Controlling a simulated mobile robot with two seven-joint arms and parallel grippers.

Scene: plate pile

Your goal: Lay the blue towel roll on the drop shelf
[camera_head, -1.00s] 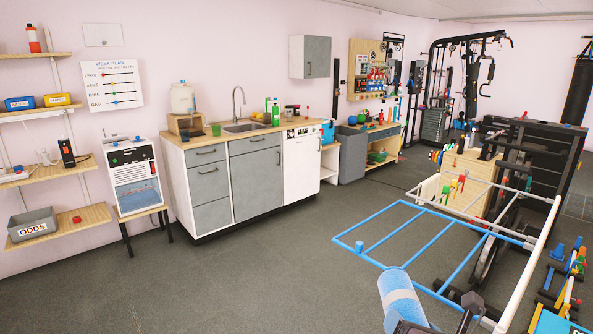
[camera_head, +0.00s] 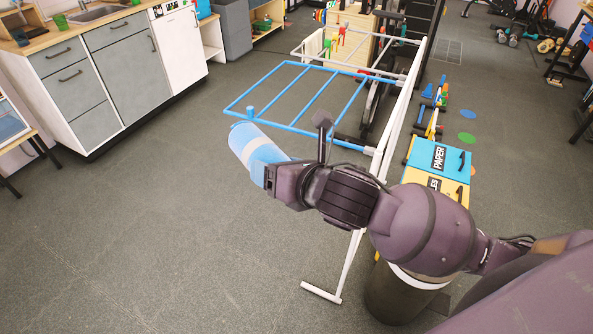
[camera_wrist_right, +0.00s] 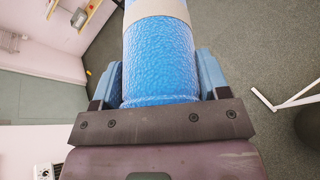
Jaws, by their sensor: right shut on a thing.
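My right gripper (camera_head: 270,176) is shut on the blue towel roll (camera_head: 253,145), which has a pale band. In the right wrist view the roll (camera_wrist_right: 160,62) lies between the two fingers of my gripper (camera_wrist_right: 162,78), pointing away from the palm. The blue barred shelf (camera_head: 281,127) folds out level from a white rack, and looks like the drop shelf. My left gripper is out of view.
The white rack's frame (camera_head: 397,125) and its foot (camera_head: 322,293) stand close to my right arm. Blue and yellow bins, one marked PAPER (camera_head: 439,158), stand to the right. A kitchen counter (camera_head: 110,85) is at the back left. The floor at left is clear.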

